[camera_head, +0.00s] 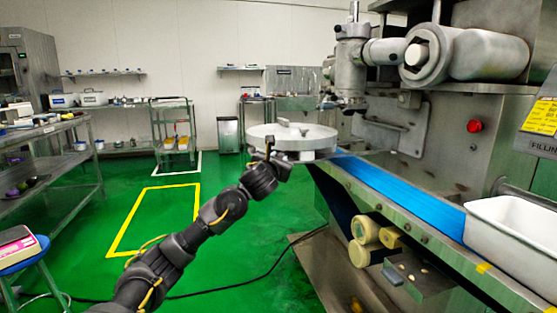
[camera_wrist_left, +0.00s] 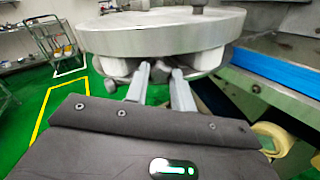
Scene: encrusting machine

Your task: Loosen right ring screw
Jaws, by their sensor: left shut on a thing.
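No stand shows below the disc. I cannot make out the right ring screw. My right gripper is not in view.
The machine's blue belt (camera_head: 400,188) runs to the right of the disc, with a white tub (camera_head: 515,235) at the near right. Yellowish rollers (camera_head: 364,230) sit under the belt. Shelves (camera_head: 45,135) and a trolley (camera_head: 172,125) stand left and back. Green floor is open at centre left.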

